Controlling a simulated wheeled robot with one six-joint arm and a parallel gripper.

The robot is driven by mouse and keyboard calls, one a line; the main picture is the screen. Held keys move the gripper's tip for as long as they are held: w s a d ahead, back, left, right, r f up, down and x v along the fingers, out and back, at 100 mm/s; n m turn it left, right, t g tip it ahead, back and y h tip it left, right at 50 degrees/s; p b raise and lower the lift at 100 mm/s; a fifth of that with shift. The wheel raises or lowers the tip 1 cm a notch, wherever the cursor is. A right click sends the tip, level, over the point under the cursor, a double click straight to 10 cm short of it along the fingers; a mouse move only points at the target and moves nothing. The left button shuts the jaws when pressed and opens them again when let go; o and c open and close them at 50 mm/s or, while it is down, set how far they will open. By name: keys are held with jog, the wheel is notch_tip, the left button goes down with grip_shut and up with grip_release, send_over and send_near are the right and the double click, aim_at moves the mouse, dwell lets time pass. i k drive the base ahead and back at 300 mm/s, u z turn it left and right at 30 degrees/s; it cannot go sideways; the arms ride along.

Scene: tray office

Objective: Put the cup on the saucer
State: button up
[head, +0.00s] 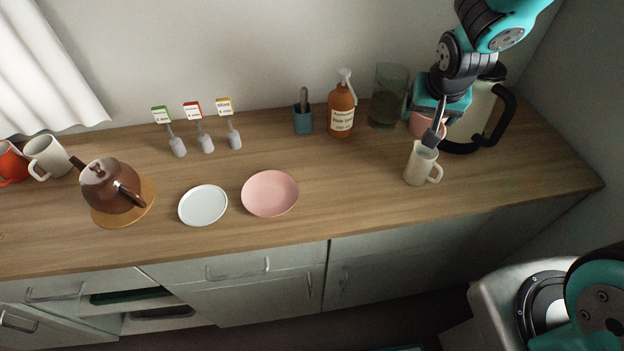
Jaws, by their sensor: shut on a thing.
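My gripper (432,139) reaches down at the right end of the counter. It is shut on the rim of a cream cup (417,168), which is upright with its handle to the right. I cannot tell whether the cup's base touches the counter. A pink cup (417,124) stands just behind, partly hidden by my gripper. A pink saucer (270,193) and a white saucer (203,205) lie side by side near the middle of the counter, both empty, well left of my gripper.
A kettle (487,112) with a black handle stands close behind my gripper, with a glass jar (388,97), a pump bottle (342,110) and a blue holder (303,122) further left. A brown teapot (107,188) stands left of the saucers. The counter (340,190) between cream cup and pink saucer is clear.

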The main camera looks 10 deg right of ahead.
aim_at(270, 199)
jog(key=z, duration=0.2)
jog(key=k, duration=1.7)
jog(key=u, duration=0.8)
jog(key=i, duration=1.65)
